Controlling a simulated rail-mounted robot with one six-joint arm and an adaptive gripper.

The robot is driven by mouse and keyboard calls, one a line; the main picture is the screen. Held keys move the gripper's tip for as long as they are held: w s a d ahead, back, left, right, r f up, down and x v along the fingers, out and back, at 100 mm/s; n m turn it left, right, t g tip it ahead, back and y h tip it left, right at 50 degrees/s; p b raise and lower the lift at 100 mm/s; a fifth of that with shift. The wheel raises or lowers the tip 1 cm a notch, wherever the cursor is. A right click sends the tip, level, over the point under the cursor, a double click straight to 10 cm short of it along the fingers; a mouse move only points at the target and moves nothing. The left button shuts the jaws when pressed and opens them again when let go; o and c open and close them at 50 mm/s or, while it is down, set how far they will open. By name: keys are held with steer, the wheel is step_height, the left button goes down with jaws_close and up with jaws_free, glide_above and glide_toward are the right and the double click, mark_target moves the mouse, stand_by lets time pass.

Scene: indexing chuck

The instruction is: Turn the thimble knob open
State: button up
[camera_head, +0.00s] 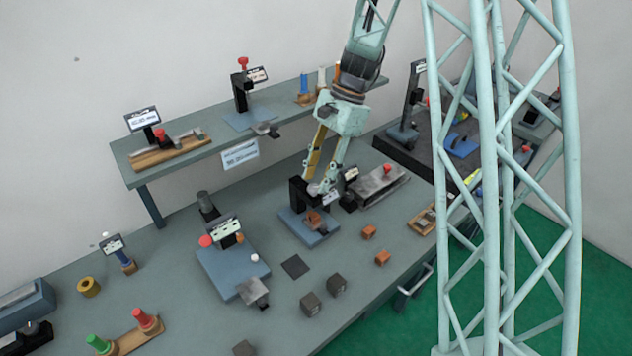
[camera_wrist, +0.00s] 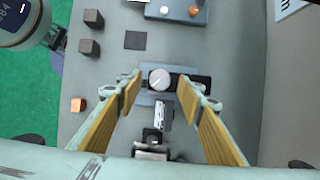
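The thimble knob (camera_wrist: 159,79) is a round, silver-grey cap with a white mark, seen from above in the wrist view. It belongs to a fixture with a black post (camera_head: 297,192) on a blue base (camera_head: 295,231). My gripper (camera_wrist: 162,88) is open, with one yellow-padded finger on each side of the knob. Gaps show between the pads and the knob in this view. In the head view my gripper (camera_head: 321,184) is at the top of this fixture and covers most of the knob. A tilted label plate (camera_wrist: 163,113) stands beside the knob. A copper-orange block (camera_head: 314,219) shows low on the fixture.
A neighbouring fixture with a blue base (camera_head: 224,278) stands to the left. A grey block device (camera_head: 380,187) is close on the right. Dark cubes (camera_head: 336,284) and a dark square (camera_head: 295,267) lie in front. A raised shelf (camera_head: 205,147) runs behind.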

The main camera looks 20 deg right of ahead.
steer(key=shift+x, duration=0.8)
steer(key=c, duration=0.9)
steer(key=shift+o, duration=0.2)
steer(key=shift+n, duration=0.4)
steer(key=n+g+h+p, duration=0.1)
steer(key=n, duration=0.2)
steer(key=shift+w+a, duration=0.1)
steer(key=shift+w, duration=0.1)
steer(key=n, duration=0.2)
steer(key=n+g+h, duration=0.1)
steer(key=n, duration=0.2)
steer(key=shift+a+g+h, duration=0.1)
steer(key=shift+g+h, duration=0.2)
steer(key=shift+n, duration=0.4)
